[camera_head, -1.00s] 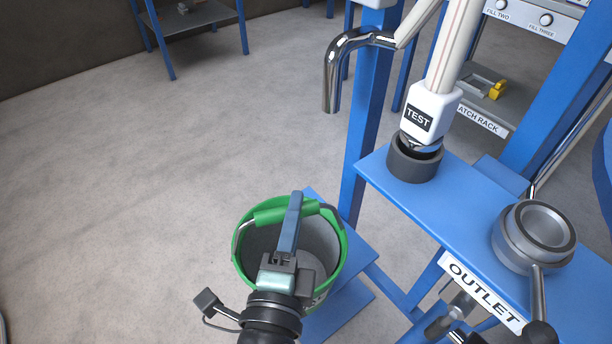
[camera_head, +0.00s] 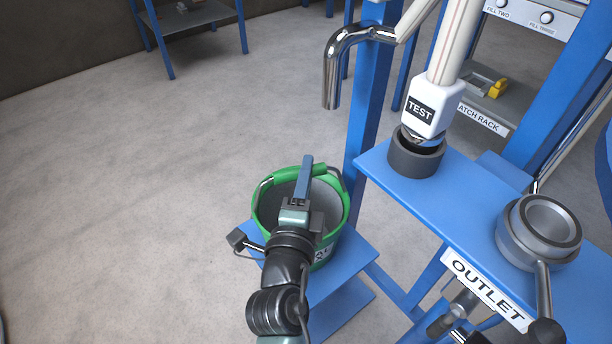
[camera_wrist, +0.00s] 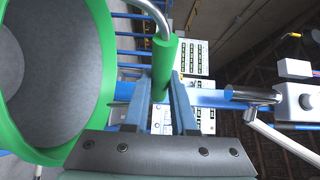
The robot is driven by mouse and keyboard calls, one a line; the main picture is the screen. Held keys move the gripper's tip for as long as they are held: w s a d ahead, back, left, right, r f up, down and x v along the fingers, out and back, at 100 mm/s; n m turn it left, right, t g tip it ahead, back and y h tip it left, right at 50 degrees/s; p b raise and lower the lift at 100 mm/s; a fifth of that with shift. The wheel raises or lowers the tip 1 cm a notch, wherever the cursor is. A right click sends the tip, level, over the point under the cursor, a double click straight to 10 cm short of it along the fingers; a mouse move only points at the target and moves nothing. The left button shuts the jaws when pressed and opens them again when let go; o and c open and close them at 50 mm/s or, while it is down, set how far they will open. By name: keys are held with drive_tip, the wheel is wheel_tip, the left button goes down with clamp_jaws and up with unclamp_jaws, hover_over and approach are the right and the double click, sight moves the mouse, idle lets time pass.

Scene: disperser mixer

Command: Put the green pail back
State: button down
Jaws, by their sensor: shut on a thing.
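The green pail (camera_head: 335,243) is at the low blue shelf (camera_head: 352,257) in the head view; I cannot tell whether its base touches the shelf. It looks upright, with its grey inside showing and a partly hidden label on its side. My gripper (camera_head: 305,180) is over the pail's mouth, shut on the green grip of its wire handle. In the wrist view the green handle grip (camera_wrist: 166,68) stands between my two fingers, and the pail's green rim (camera_wrist: 106,45) fills the left side. My arm hides the near side of the pail.
A blue upper shelf (camera_head: 465,205) marked OUTLET is to the right, with a dark cup (camera_head: 415,160) under the TEST head (camera_head: 432,105) and a metal valve (camera_head: 540,232). A bent chrome pipe (camera_head: 332,70) hangs behind the pail. The floor at left is clear.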

drive_tip(key=shift+r, duration=0.15)
drive_tip(key=c, duration=0.7)
unclamp_jaws()
drive_tip(key=shift+s+a+b, duration=0.25)
drive_tip(key=shift+s+a, duration=0.15)
drive_tip(key=shift+s, duration=1.6)
drive_tip(key=shift+s+a+b, duration=0.3)
drive_tip(key=shift+s+a, duration=0.05)
drive_tip(key=shift+s, duration=1.6)
drive_tip(key=shift+s+a+b, duration=0.25)
drive_tip(key=shift+s+a, duration=0.15)
drive_tip(key=shift+s, duration=1.6)
